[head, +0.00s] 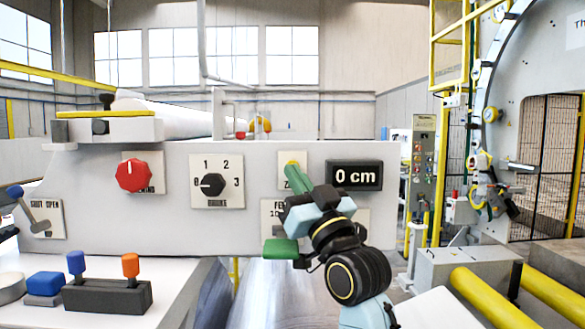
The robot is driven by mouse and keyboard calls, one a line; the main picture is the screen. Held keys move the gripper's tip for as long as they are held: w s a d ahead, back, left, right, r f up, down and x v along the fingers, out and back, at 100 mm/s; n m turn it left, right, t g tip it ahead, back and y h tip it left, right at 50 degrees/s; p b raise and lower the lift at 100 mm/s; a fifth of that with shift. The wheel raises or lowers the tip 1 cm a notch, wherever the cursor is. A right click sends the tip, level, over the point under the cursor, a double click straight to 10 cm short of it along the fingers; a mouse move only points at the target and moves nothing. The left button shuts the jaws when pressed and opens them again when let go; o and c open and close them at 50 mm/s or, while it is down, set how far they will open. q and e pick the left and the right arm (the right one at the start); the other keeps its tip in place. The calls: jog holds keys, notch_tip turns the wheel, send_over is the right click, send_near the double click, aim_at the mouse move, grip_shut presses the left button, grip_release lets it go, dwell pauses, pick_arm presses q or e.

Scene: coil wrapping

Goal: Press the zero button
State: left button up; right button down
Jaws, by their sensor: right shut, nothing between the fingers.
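The zero button sits on a pale plate (285,158) on the grey control panel, with a "Z" label partly showing. A small yellow edge (292,162) shows on this plate, just above the green fingertips of my right gripper (294,172). The fingertips are shut and empty, and they cover most of the button. I cannot tell whether they touch it. The display (354,176) to the right of the plate reads "0 cm". My left gripper is not in view.
A red knob (134,175), a black dial (212,185) and a lever plate (50,221) are on the panel's left. A "FEED" plate (270,207) is partly hidden by my gripper. Blue and orange levers (130,264) stand lower left. Yellow rollers (485,298) lie lower right.

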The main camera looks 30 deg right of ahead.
jog(key=shift+s+a+p, duration=0.25)
jog(key=shift+s+a, duration=0.2)
jog(key=shift+s, duration=0.25)
jog(key=shift+s+a+p, duration=0.2)
jog(key=shift+s+a, duration=0.2)
jog(key=shift+s, duration=0.35)
jog(key=shift+s+a+p, duration=0.25)
jog(key=shift+s+a, duration=0.2)
jog(key=shift+s, duration=0.25)
